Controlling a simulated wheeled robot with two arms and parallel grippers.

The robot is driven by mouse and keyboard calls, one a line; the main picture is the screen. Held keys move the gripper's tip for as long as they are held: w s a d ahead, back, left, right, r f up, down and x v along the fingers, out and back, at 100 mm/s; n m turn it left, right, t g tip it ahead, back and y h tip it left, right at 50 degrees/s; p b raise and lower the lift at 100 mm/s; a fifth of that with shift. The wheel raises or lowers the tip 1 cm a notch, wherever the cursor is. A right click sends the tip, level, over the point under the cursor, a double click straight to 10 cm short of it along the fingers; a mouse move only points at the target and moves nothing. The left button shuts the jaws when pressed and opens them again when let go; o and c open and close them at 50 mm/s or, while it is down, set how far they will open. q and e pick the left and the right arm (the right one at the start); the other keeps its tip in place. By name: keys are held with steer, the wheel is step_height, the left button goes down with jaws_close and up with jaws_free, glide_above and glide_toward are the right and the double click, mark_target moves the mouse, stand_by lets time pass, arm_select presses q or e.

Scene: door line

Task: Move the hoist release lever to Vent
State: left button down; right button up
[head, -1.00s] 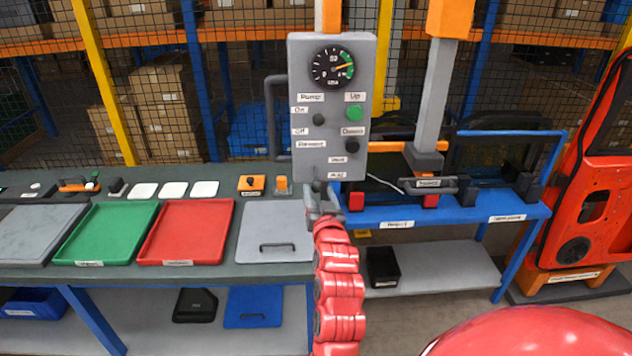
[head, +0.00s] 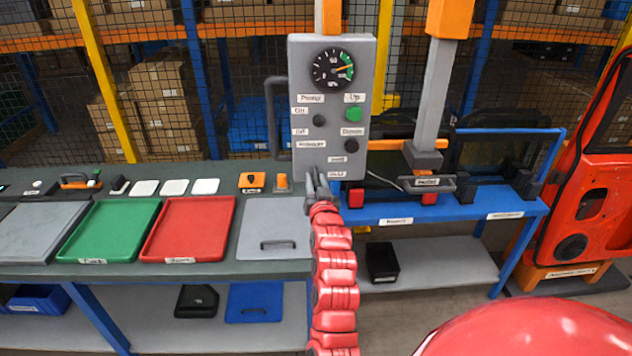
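The grey hoist control box (head: 361,100) hangs at the centre, with a round gauge, a green button, dark knobs and small labels. The labels in its lower part are too small to read surely. The release lever cannot be made out; my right gripper covers part of the box's lower left. My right gripper (head: 317,180) is at that lower left corner, fingers pointing up, on the end of my red arm. Whether its fingers are apart or closed on something cannot be told. My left gripper is out of view.
A grey bench at left holds a green tray (head: 85,232), a red tray (head: 217,225) and a grey lidded panel (head: 260,220). A blue stand (head: 460,207) with a hoist column (head: 433,100) is at right. A red car door (head: 592,205) stands far right.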

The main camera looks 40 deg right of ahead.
jaws_close()
stand_by(1.0)
